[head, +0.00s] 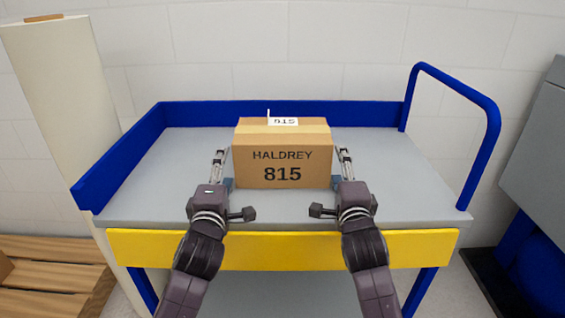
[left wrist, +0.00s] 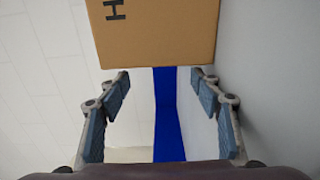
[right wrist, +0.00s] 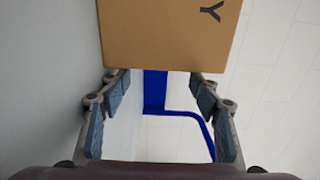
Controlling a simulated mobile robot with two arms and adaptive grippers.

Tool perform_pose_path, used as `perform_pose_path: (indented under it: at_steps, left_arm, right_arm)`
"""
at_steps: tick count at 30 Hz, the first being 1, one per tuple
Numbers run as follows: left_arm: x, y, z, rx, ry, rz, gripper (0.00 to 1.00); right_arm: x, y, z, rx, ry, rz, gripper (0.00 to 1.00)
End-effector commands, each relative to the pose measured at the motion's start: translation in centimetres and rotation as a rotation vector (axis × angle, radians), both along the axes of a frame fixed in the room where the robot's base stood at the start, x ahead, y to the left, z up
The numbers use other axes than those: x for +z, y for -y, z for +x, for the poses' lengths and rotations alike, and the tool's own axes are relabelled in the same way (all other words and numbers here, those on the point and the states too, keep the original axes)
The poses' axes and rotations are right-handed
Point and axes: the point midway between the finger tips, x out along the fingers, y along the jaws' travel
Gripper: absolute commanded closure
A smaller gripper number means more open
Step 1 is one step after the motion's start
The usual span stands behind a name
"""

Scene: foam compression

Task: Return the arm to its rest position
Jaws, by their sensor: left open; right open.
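A brown cardboard box (head: 282,155) marked "HALDREY 815" stands upright on the grey top of a cart (head: 400,170), with a white tag on its top. My left gripper (head: 223,168) is open beside the box's left side. My right gripper (head: 341,168) is open beside its right side. In the left wrist view the box (left wrist: 155,35) is beyond the open, empty fingers. In the right wrist view the box (right wrist: 170,35) likewise lies ahead of the open, empty fingers. Whether any finger touches the box in the head view I cannot tell.
The cart has a blue rim (head: 130,155), a blue handle (head: 485,110) at right and a yellow front edge (head: 285,250). A pale upright panel (head: 60,100) and wooden pallet (head: 50,270) are at left. A grey machine (head: 540,150) is at right. Cart top is clear around the box.

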Motion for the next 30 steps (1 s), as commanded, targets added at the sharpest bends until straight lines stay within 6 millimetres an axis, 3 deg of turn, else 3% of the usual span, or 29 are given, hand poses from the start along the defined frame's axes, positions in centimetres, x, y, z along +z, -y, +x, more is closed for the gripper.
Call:
perform_pose_path:
  at_steps: [6, 17, 30]
  left_arm:
    - [-0.3, 0.0, 0.0, 0.000, -0.006, 0.000, 0.38]
    - [-0.1, 0.0, 0.0, 0.000, -0.006, 0.000, 0.38]
    - [6.2, 0.0, 0.0, 0.000, -0.002, 0.000, 0.38]
  right_arm:
    - [-0.3, 0.1, -1.2, -0.001, -0.007, 0.000, 0.39]
    - [-0.1, 0.1, -1.2, -0.001, -0.006, 0.000, 0.39]
    - [6.3, 0.1, -1.2, -0.001, -0.001, 0.000, 0.39]
